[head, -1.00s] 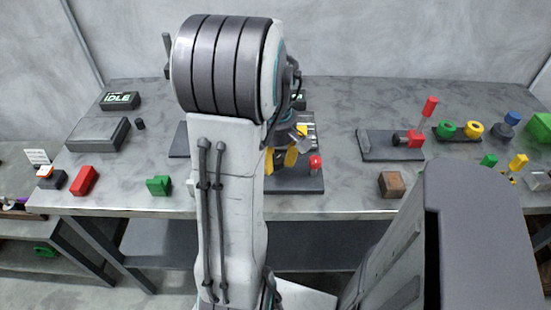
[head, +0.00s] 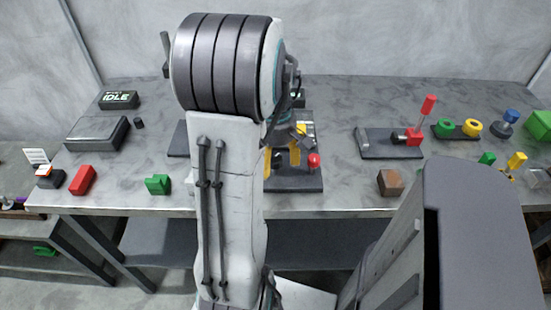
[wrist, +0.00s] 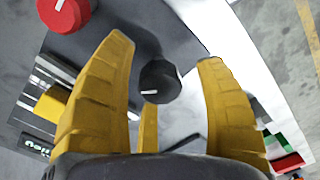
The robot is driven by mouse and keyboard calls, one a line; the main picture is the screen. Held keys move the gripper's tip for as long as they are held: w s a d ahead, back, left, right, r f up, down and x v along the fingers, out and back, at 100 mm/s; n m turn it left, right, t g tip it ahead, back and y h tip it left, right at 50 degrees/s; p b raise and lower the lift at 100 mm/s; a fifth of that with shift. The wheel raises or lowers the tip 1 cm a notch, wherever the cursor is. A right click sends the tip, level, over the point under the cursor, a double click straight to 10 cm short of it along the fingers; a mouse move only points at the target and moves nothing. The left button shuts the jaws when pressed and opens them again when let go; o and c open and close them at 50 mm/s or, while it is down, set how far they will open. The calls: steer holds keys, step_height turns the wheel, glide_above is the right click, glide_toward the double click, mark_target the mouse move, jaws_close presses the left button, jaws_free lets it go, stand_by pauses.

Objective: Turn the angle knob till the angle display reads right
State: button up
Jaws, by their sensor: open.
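A dark knob (wrist: 159,82) with a white pointer mark stands between the spread yellow fingers of my gripper (wrist: 165,50) in the wrist view. My gripper is open, with gaps visible on both sides of the knob. A red knob (wrist: 64,12) with a white mark is at the upper left; it also shows in the head view (head: 314,160). A small display with green characters (wrist: 37,147) is at the lower left, tilted and too small to read. In the head view my gripper (head: 281,166) is over the dark panel (head: 305,184), partly behind my arm. Which knob sets the angle is not legible.
A red-handled lever (head: 426,106) stands on a dark base to the right. A brown cube (head: 390,182) is near the front edge. Red (head: 83,180) and green (head: 158,184) blocks lie left, below a box reading IDLE (head: 119,100).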

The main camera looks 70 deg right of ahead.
steer(key=shift+d+r, duration=0.1)
steer(key=shift+r, duration=0.05)
step_height(320, 180, up, 12)
stand_by(0.7)
stand_by(0.7)
steer(key=m, duration=1.1)
glide_above(276, 158)
steer(key=shift+h, duration=0.4)
step_height(276, 158, down, 5)
steer(key=shift+f, duration=0.1)
steer(key=w+a+r+n+t+p, duration=0.1)
steer(key=w+a+n, duration=0.3)
steer(key=a, duration=0.6)
steer(key=w+a+r+n+t+p, duration=0.1)
steer(key=w+a+n, duration=0.3)
steer(key=a, duration=0.7)
steer(key=w+a+r+n+t+p, duration=0.1)
steer(key=w+a+r+n+p, duration=0.2)
steer(key=a, duration=0.8)
steer(key=w+n, duration=0.2)
steer(key=shift+a+n+y, duration=0.25)
steer(key=shift+n+y, duration=0.05)
steer(key=shift+y, duration=0.1)
